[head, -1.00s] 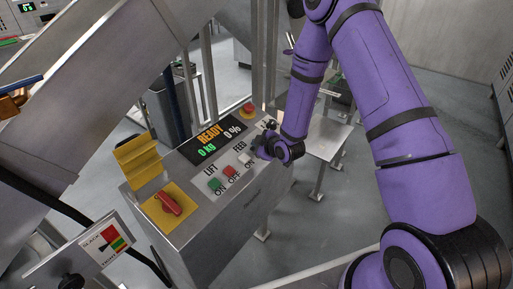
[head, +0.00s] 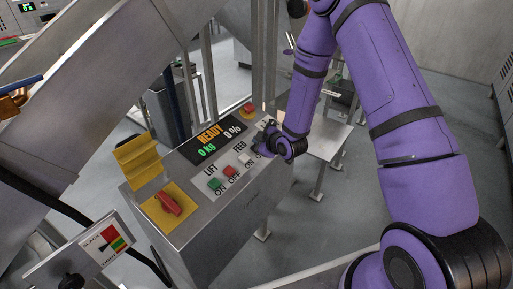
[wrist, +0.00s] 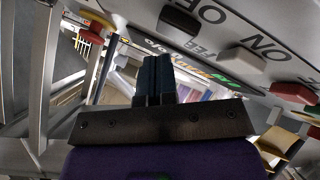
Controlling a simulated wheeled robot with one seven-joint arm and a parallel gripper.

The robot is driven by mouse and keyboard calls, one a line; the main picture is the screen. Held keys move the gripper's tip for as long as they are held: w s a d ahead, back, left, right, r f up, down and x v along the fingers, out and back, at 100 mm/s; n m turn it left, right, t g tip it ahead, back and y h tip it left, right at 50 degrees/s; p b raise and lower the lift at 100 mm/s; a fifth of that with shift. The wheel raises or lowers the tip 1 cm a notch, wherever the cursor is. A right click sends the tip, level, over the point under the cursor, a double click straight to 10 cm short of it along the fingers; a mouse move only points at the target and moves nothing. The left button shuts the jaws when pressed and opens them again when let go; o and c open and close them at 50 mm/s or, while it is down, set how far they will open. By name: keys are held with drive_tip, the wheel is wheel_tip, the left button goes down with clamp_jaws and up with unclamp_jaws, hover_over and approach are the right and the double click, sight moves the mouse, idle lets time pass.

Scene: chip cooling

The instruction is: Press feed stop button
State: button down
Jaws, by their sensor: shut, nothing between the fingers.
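The control panel (head: 187,218) has a row of push buttons under LIFT and FEED labels. The white FEED ON button (head: 245,158) shows beside my gripper (head: 262,146), which hides the FEED OFF place in the head view. In the wrist view, a black button (wrist: 180,24) sits by the OFF label, with the white button (wrist: 243,60) to its right. My gripper's dark fingers (wrist: 157,62) are together and empty, just below the black button in the wrist picture. I cannot tell whether they touch it.
The green LIFT ON button (head: 214,184) and red LIFT OFF button (head: 230,171) are nearby. A red mushroom button (head: 248,107) stands at the panel's far end. The display (head: 210,139) reads READY, 0 kg.

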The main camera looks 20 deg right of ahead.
drive_tip(key=shift+s+d+r, duration=0.15)
drive_tip(key=shift+s+r, duration=0.05)
drive_tip(key=shift+r, duration=0.6)
drive_tip(key=shift+s+d+r, duration=0.15)
drive_tip(key=shift+s+r, duration=0.05)
drive_tip(key=shift+r, duration=0.6)
drive_tip(key=shift+s+d+r, duration=0.15)
drive_tip(key=shift+s+r, duration=0.05)
drive_tip(key=shift+r, duration=0.6)
drive_tip(key=s+d+r+m+g+h, duration=0.1)
drive_tip(key=s+d+r+m+h, duration=0.3)
drive_tip(key=r, duration=0.7)
drive_tip(key=s+d+r+m+g, duration=0.1)
drive_tip(key=s+d+r+g, duration=0.1)
drive_tip(key=s+r, duration=0.65)
drive_tip(key=s+r+m+g, duration=0.1)
drive_tip(key=s+r, duration=0.3)
drive_tip(key=s, duration=0.4)
drive_tip(key=s+r+m+g, duration=0.1)
drive_tip(key=s+r+m, duration=0.2)
drive_tip(key=s+r, duration=0.2)
drive_tip(key=s+r+m+g, duration=0.1)
drive_tip(key=s+r+m, duration=0.2)
drive_tip(key=s, duration=0.8)
drive_tip(key=shift+d+r, duration=0.45)
drive_tip(key=shift+r, duration=0.3)
